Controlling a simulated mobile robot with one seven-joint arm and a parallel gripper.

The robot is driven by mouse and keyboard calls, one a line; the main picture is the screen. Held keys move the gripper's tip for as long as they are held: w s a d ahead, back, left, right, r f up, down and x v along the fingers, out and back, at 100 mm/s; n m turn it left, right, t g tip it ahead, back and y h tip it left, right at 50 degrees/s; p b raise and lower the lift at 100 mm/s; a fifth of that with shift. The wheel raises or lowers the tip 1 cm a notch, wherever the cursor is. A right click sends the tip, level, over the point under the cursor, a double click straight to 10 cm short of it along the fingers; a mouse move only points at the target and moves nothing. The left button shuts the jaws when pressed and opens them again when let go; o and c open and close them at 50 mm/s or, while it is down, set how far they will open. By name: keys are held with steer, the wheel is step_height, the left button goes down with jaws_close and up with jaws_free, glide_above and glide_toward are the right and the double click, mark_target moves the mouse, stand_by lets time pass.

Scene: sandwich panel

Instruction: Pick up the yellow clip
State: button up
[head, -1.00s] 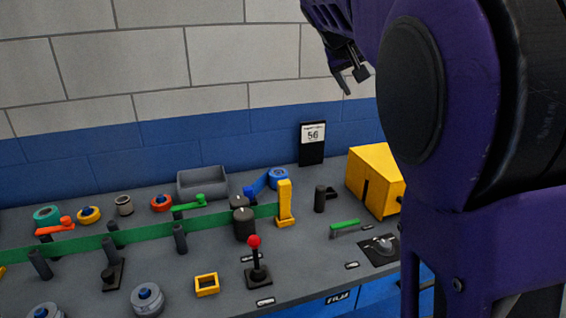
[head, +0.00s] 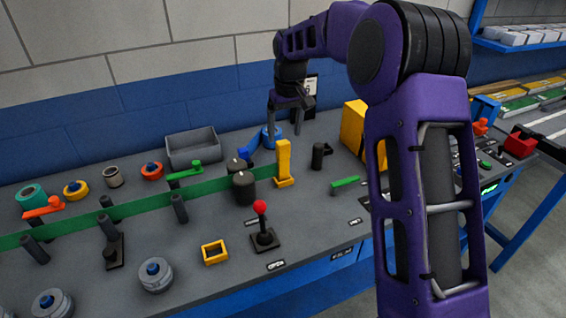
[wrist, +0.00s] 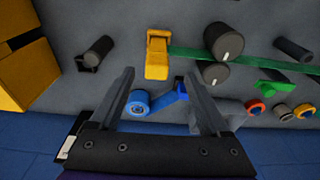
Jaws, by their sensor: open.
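An upright yellow piece (head: 284,162) with a small foot, which looks like the yellow clip, stands on the grey panel at the right end of the green band. In the wrist view the yellow clip (wrist: 157,58) lies ahead, just beyond my fingertips and roughly centred between them. My gripper (head: 284,128) is open and empty, pointing down above the back of the panel near the blue roll. In the wrist view both fingers of my gripper (wrist: 155,76) are spread apart. Nothing is between the fingertips.
Dark knobs (head: 243,188) stand left of the clip, and a dark peg (head: 320,155) to its right. A blue roll (wrist: 138,103) with a blue arm lies below the gripper. A yellow box (head: 353,128) is farther right. A red-topped joystick (head: 261,208) stands in front.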

mark_target(284, 145)
steer(key=f, duration=0.4)
steer(key=w+f, duration=0.1)
steer(key=f, duration=0.1)
steer(key=shift+a, duration=0.2)
steer(key=shift+w+f, duration=0.2)
steer(key=shift+f, duration=0.7)
steer(key=shift+w+f, duration=0.15)
steer(key=shift+f, duration=0.8)
steer(key=shift+w+f, duration=0.2)
steer(key=shift+f, duration=0.7)
jaws_close()
